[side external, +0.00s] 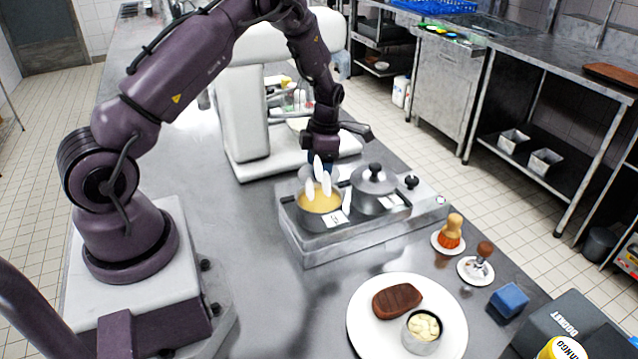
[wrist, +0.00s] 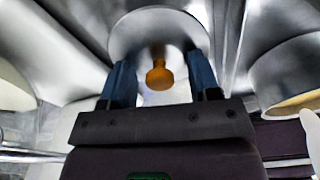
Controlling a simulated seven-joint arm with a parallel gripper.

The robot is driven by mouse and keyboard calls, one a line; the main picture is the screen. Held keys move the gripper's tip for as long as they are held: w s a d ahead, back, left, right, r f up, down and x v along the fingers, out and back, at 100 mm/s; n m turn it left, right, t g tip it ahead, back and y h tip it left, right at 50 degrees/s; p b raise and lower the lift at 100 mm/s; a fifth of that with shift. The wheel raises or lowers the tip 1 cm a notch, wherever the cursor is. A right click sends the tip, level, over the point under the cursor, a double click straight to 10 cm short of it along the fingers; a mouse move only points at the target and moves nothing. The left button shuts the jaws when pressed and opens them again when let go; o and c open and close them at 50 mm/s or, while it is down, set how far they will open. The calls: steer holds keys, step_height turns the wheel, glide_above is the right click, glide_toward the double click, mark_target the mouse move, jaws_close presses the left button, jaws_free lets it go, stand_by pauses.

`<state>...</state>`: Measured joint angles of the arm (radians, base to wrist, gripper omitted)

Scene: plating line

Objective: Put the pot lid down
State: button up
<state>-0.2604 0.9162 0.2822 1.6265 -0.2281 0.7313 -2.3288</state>
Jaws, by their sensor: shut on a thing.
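My gripper (wrist: 160,75) shows two blue fingers in the wrist view. They stand on either side of a round steel lid (wrist: 133,30) with an orange-brown knob (wrist: 158,76). The gripper is shut on this lid; the exact contact is hard to make out. In the side view the gripper (side external: 321,163) points down behind the soup pot, and the grey lid (side external: 306,172) is partly hidden by white spoon-like shapes. I cannot tell whether its underside touches anything. The open pot of yellow soup (side external: 320,201) stands in front; its rim also shows in the wrist view (wrist: 290,70).
A second pot (side external: 374,190), covered by a lid with a dark knob, stands right of the soup pot on the steel warmer (side external: 335,242). A white plate (side external: 372,340) with meat and a small cup is nearer. Two small saucers and a blue block lie to the right.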

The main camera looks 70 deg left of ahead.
steer(key=shift+f, duration=2.45)
steer(key=shift+f, duration=0.1)
steer(key=o, duration=0.9)
